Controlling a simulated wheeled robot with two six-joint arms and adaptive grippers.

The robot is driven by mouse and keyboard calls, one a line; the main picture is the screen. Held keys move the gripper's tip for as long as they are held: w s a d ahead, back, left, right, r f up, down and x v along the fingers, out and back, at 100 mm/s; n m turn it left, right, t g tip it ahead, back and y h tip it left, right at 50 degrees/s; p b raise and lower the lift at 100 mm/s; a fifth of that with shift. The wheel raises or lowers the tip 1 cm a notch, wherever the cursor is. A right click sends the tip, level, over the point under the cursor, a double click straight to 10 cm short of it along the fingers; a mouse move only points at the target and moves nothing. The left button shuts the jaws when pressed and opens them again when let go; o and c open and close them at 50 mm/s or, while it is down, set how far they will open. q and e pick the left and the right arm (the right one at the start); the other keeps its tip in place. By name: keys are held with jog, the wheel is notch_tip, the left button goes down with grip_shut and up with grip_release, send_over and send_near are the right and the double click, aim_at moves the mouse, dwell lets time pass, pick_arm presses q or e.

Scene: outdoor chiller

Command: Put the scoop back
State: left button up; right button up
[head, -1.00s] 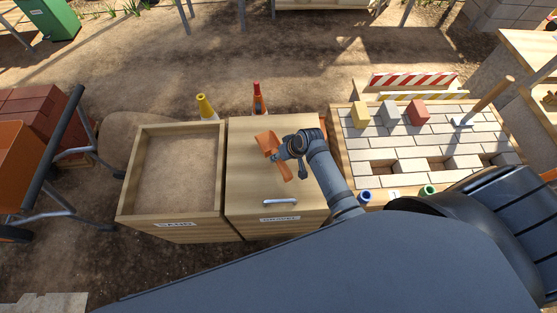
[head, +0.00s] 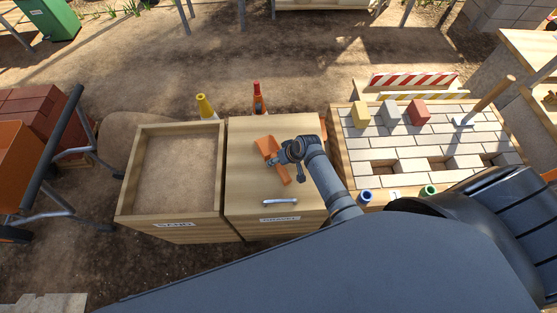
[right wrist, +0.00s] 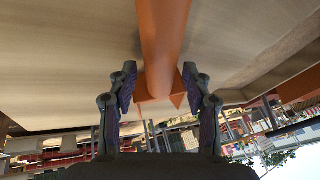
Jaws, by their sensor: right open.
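The orange scoop (head: 266,147) is on the closed wooden lid (head: 248,180) of the gravel box, its handle slanting toward the front right. My right gripper (head: 279,158) is at the scoop, low over the lid. In the right wrist view the scoop's orange handle (right wrist: 164,45) runs down between the two fingers of my right gripper (right wrist: 160,80), which stand apart with gaps on both sides. I cannot tell whether the scoop lies fully flat. My left gripper is not in view.
An open sand box (head: 180,218) stands left of the gravel box. A metal handle (head: 281,201) is on the lid's front. A paving table (head: 345,150) with blocks is close on the right.

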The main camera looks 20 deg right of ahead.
jog(key=shift+r, duration=0.1)
jog(key=shift+s+d+r, duration=0.1)
jog(key=shift+r, duration=0.25)
jog(key=p+v, duration=0.1)
jog(key=v, duration=1)
jog(key=shift+r, duration=0.15)
jog(key=shift+s, duration=0.2)
